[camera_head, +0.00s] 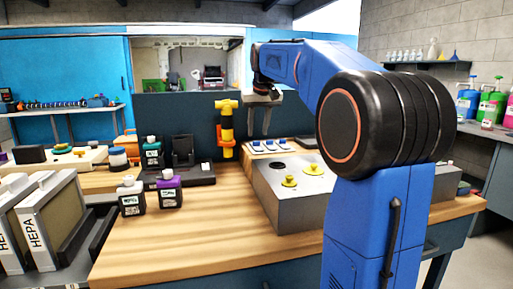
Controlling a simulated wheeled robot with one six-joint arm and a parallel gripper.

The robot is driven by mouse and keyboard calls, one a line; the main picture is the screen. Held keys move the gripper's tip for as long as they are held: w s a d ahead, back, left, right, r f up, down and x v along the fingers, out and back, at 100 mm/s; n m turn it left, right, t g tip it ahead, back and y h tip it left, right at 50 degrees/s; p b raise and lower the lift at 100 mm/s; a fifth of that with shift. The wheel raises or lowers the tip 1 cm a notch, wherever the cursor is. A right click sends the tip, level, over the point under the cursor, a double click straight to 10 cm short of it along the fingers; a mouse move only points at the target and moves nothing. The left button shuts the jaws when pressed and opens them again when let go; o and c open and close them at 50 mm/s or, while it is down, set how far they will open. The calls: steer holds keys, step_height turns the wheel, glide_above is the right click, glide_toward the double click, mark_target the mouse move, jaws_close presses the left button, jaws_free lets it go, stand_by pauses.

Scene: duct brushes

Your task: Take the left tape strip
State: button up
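Three small blue-and-white pieces lie in a row on a dark pad at the back of the wooden bench; they look like the tape strips. The left tape strip (256,146) is the leftmost of them. The middle strip (270,145) and the right strip (283,144) lie beside it. My gripper (258,133) points down above the row, nearest the left strip. Its two grey fingers are apart with nothing seen between them. It appears to be above the strips, but the exact height is hard to tell.
A yellow tool (227,122) stands upright in an orange holder close left of my gripper. A grey metal box (279,211) with yellow knobs stands in front of the strips. Bottles (131,200) and a black stand (182,152) are left. The front bench top (205,235) is clear.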

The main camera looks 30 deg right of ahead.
mark_target(257, 146)
steer(key=x, duration=0.5)
steer(key=c, duration=0.7)
